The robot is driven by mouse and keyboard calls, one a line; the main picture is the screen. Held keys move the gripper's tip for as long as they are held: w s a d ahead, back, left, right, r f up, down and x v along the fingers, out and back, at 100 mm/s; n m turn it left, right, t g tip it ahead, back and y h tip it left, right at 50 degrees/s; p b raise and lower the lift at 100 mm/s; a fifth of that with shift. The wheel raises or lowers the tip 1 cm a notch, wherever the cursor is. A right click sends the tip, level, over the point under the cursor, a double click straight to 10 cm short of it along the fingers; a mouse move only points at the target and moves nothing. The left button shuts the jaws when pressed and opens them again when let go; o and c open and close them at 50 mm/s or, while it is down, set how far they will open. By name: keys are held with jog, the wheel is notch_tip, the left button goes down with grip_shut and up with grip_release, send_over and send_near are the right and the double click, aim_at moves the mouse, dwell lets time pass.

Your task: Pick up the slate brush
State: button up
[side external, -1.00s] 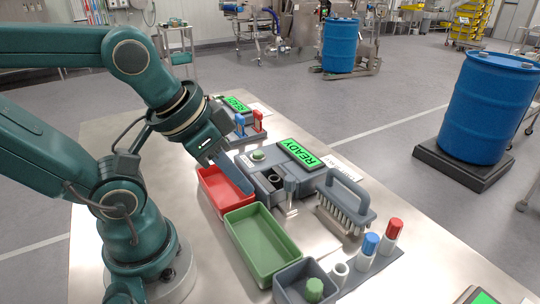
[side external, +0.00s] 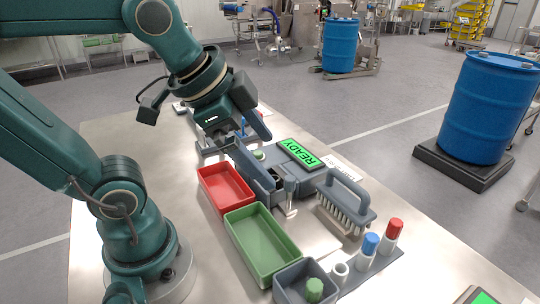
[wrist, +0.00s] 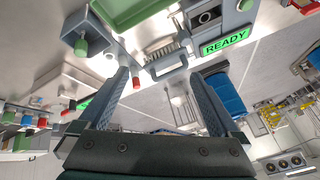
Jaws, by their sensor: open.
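The slate brush (side external: 347,197), with a looped grey handle on top and pale bristles below, stands on the steel table right of the READY box. In the wrist view the brush (wrist: 168,68) shows ahead, between the fingertips in the picture. My gripper (side external: 270,170) is open and empty, above and left of the brush, over the area of the grey box. Its two fingers are spread in the wrist view (wrist: 158,75). It does not touch the brush.
A grey box with a green READY display (side external: 302,153) lies between gripper and brush. A red tray (side external: 222,205) and green tray (side external: 238,250) are at left.

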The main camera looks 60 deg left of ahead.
jog(key=w+f+m+g, duration=0.1)
jog(key=w+f+m, duration=0.1)
jog(key=w+m, duration=0.2)
jog(key=w+f+m+g, duration=0.1)
jog(key=w+f+m, duration=0.1)
jog(key=w, duration=0.5)
jog(key=w+d+f+m+g, duration=0.1)
jog(key=w+f+m, duration=0.2)
jog(key=w+m, duration=0.2)
jog(key=shift+w+m, duration=0.3)
jog(key=shift+w, duration=0.35)
jog(key=g, duration=0.1)
send_over(344, 198)
jog(key=f, duration=0.2)
jog(key=s+f, duration=0.1)
jog(key=f, duration=0.1)
jog(key=shift+x, duration=2.6)
jog(key=shift+s, duration=0.1)
jog(key=c, duration=1.5)
jog(key=shift+c, duration=0.2)
